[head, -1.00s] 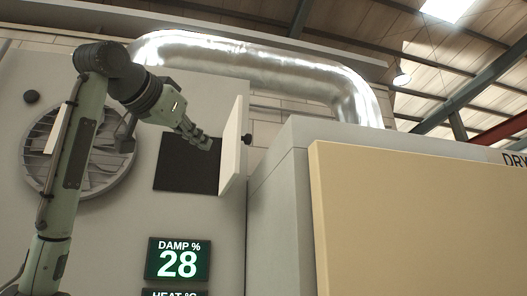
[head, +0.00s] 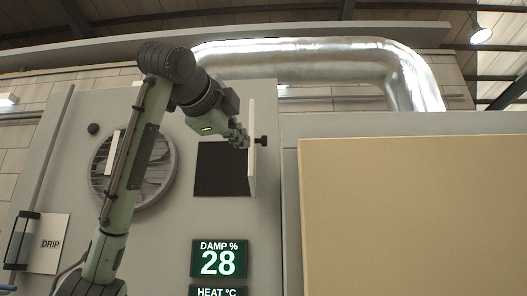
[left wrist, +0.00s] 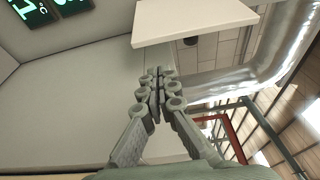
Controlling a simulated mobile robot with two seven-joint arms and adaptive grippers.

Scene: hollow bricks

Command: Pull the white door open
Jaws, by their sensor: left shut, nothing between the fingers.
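The white door (head: 252,165) stands swung out from the wall beside a dark square opening (head: 215,172). In the head view it shows nearly edge-on, with a black knob (head: 262,141) on its right side. My left gripper (head: 244,140) is shut and empty, at the door's left side, toward the opening. Whether it touches the door is unclear. In the left wrist view the shut fingertips (left wrist: 158,78) are just below the edge of the door (left wrist: 195,18); the dark knob (left wrist: 190,41) shows past that edge. My right gripper is not in view.
A round fan (head: 155,170) is in the wall behind my left arm. A green-lettered damp display (head: 219,259) sits below the opening. A large beige panel (head: 410,215) stands at right, and a silver duct (head: 310,62) runs above.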

